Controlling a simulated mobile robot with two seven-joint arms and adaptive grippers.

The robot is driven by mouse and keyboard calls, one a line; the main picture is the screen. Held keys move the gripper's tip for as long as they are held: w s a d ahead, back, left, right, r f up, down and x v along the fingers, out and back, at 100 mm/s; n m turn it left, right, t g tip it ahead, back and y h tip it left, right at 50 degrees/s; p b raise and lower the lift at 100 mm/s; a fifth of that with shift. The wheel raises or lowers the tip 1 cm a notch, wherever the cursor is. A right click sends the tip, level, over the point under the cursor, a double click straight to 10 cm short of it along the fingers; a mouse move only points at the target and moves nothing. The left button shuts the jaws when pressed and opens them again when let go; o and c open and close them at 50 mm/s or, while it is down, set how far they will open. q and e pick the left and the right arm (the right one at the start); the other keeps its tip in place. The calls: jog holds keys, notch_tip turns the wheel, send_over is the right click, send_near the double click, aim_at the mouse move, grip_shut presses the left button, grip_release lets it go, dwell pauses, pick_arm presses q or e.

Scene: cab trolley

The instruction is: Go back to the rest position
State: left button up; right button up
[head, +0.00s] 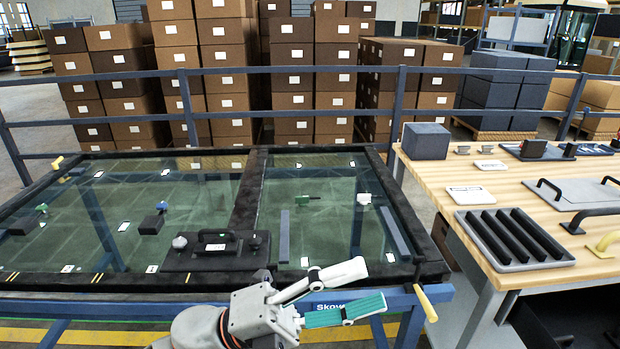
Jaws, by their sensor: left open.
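My left gripper (372,285) shows at the bottom middle of the head view, in front of the near edge of the glass-topped trolley (335,281). Its two fingers are spread apart, pointing right, with nothing between them. The lower finger has a green pad facing up. The fingers hide part of the blue front beam and its lettering. My right gripper is not in view.
A wooden workbench (440,180) on the right holds a black ribbed tray (512,240) and a grey box (426,141). Blue rails and stacked cartons stand behind.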

pick_arm(q)
jog(key=w+a+f+n+t+y, duration=0.55)
jog(key=f+n+t, duration=0.25)
jog(key=n, duration=0.3)
jog(key=w+a+f+n+t+y, duration=0.4)
jog(key=a+f+n+t+y, duration=0.3)
jog(key=n, duration=0.5)
jog(key=s+a+f+n+g+y, duration=0.1)
jog(key=s+a+f+n+y, duration=0.1)
jog(key=f, duration=0.7)
jog(key=s+a+f+n+g+y+p, duration=0.1)
jog(key=s+a+f+n, duration=0.4)
jog(key=f, duration=0.5)
jog(key=s+a+f+n+g+y, duration=0.3)
jog(key=s+a+f, duration=0.4)
jog(key=f, duration=0.3)
jog(key=shift+s+n+y+p, duration=0.3)
jog(key=shift+s+y, duration=0.5)
jog(key=shift+y, duration=0.05)
jog(key=shift+r, duration=0.1)
